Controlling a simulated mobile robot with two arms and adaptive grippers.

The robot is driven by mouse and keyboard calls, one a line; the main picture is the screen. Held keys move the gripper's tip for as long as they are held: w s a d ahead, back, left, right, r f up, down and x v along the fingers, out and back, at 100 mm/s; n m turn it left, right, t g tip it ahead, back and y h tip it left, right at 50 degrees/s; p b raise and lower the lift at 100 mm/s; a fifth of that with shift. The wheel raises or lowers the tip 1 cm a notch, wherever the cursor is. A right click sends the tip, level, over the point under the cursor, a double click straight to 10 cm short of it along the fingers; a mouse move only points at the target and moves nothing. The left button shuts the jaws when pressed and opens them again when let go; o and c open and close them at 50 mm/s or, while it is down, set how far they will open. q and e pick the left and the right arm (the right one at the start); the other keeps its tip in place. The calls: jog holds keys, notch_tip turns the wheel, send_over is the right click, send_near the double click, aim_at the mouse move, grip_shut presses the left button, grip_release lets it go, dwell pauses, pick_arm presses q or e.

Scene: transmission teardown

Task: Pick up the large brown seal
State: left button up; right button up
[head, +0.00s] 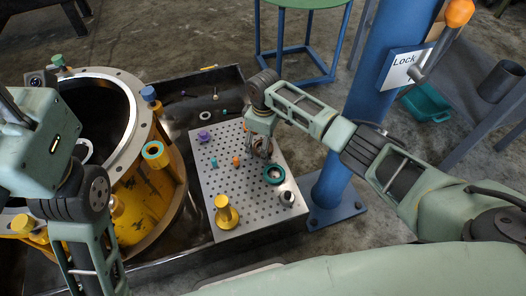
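My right gripper (261,151) points down over the perforated metal plate (211,178), near its right side. A small brownish shape shows at its fingertips; it may be the large brown seal, but the fingers cover it and I cannot tell whether they touch or hold it. No other clearly brown seal shows. My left arm fills the left edge, in front of the yellow housing, and its gripper is out of view.
The plate also holds a dark ring with a teal edge (273,174), a yellow flanged part (226,213), a purple part (204,136) and small pegs. A large yellow housing (168,205) stands left. A blue column (369,104) rises right of the plate.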

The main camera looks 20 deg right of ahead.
jog(key=shift+f, duration=0.15)
jog(key=shift+c, duration=0.2)
jog(key=c, duration=1.1)
jog(key=shift+c, duration=0.2)
